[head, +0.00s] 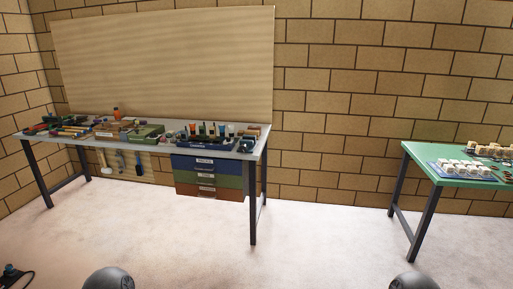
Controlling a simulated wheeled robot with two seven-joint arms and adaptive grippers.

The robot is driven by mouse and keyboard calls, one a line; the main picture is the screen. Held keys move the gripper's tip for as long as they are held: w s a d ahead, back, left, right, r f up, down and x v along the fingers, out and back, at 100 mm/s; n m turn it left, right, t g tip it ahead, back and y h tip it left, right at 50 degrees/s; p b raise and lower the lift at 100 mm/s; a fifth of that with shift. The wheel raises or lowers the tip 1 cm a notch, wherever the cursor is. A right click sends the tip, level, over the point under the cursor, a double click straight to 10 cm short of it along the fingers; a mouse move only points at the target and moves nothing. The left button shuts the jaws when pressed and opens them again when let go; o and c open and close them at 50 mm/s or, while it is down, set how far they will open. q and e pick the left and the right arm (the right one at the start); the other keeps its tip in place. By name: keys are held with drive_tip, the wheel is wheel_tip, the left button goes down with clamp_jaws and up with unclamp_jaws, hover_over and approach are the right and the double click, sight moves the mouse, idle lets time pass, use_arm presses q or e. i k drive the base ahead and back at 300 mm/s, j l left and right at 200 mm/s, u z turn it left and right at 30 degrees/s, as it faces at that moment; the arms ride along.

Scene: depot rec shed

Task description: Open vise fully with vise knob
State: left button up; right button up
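I cannot make out the vise or its knob for certain; things on the workbench (250,147) at the back left are too small to tell apart. A green boxy item (146,132) sits near the middle of the bench top, and a dark blue item (219,145) with upright tools sits to its right. Neither of my grippers is in view. Only two rounded grey parts, which seem to be my arms, show at the bottom edge, far from the bench.
Drawers (208,178) in blue, green and brown hang under the workbench. A green table (448,180) with white items (465,168) stands at the right. A dark object (12,273) with a cable lies at the lower left. The floor between is clear.

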sight(243, 147)
drive_tip(key=i+l+u, duration=0.2)
drive_tip(key=i, duration=0.7)
drive_tip(key=i+j+z, duration=0.45)
drive_tip(key=i+j, duration=0.3)
drive_tip(key=i, duration=0.15)
